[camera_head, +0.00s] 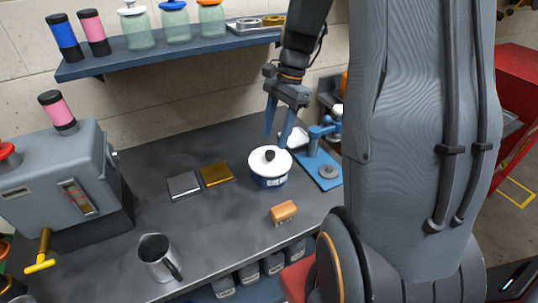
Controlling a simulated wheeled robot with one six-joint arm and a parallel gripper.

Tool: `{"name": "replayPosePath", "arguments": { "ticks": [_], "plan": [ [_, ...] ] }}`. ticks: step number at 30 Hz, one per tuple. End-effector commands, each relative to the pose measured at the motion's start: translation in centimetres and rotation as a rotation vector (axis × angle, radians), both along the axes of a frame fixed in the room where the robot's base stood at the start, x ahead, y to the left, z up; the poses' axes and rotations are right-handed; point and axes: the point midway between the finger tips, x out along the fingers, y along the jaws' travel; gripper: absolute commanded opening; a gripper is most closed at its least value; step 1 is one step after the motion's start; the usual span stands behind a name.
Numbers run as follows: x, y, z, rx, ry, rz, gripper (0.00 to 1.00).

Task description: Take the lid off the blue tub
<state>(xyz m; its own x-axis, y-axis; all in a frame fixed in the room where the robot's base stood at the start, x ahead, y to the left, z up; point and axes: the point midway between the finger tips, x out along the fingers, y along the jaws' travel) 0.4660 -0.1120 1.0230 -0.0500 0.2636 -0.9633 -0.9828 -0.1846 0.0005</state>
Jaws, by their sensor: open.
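The blue tub (271,182) stands upright on the dark bench with its white lid (258,163) on top. The lid has a dark round knob (270,154) at its middle. My gripper (276,138) hangs down just above and behind the tub, its two blue fingers spread apart. Nothing shows between the fingers. Whether a finger touches the lid cannot be told from this view.
A blue press stand (321,168) stands close to the right of the tub. A silver plate (184,186) and a gold plate (216,174) lie to the left. A tan block (284,212) and a metal pitcher (158,257) are nearer. A shelf (160,53) with jars hangs behind.

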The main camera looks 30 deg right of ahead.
Motion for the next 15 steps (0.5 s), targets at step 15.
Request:
{"name": "replayPosePath", "arguments": {
  "ticks": [15],
  "plan": [
    [-0.2, 1.6, -4.9, 0.000, 0.000, 0.006, 0.46]
  ]
}}
